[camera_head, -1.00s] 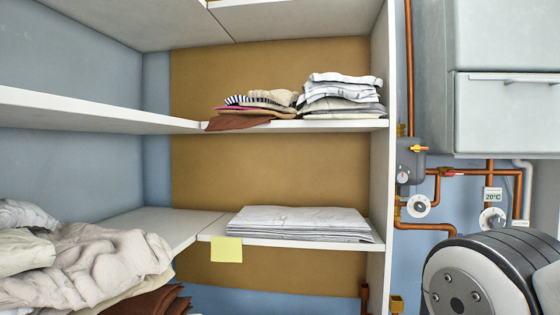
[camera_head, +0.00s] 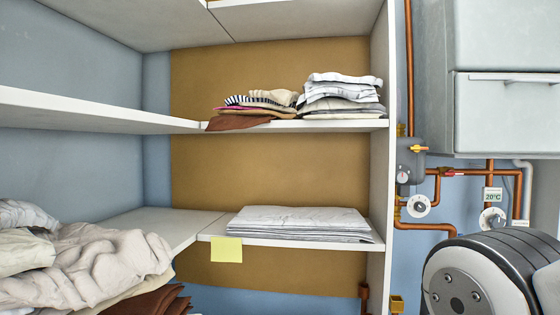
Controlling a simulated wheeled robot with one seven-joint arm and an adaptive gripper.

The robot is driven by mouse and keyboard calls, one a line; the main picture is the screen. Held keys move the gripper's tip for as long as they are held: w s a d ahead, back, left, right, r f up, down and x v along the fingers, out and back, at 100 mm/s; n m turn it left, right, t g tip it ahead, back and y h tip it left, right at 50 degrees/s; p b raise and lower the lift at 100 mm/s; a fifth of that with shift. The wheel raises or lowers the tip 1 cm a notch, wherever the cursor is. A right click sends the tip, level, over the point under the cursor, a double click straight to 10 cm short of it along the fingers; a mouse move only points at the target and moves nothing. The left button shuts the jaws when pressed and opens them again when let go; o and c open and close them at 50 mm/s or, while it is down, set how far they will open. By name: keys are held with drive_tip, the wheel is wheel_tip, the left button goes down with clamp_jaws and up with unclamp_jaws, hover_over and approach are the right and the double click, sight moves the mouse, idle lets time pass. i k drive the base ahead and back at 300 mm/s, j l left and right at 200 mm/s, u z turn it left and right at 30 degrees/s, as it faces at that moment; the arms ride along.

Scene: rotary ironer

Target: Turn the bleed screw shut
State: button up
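I cannot make out a bleed screw for certain. At the right of the head view, copper pipework (camera_head: 409,70) runs down the blue wall beside the shelf unit. On it sits a grey fitting (camera_head: 410,160) with a small orange-yellow handle (camera_head: 418,149) and a round gauge (camera_head: 403,177). Below are a white round dial (camera_head: 418,206) and a red-handled valve (camera_head: 453,173). Another white dial (camera_head: 491,218) is under a tag reading 20°C (camera_head: 492,196). My gripper is not in view.
Shelves (camera_head: 110,118) with folded linen (camera_head: 300,222) and clothes (camera_head: 252,107) fill the left and middle. A crumpled cloth pile (camera_head: 90,262) lies lower left. A dark-and-white rounded machine (camera_head: 497,240) stands lower right, below a grey cabinet (camera_head: 505,115).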

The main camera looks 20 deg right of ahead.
sight(415, 148)
drive_tip(key=z, duration=0.85)
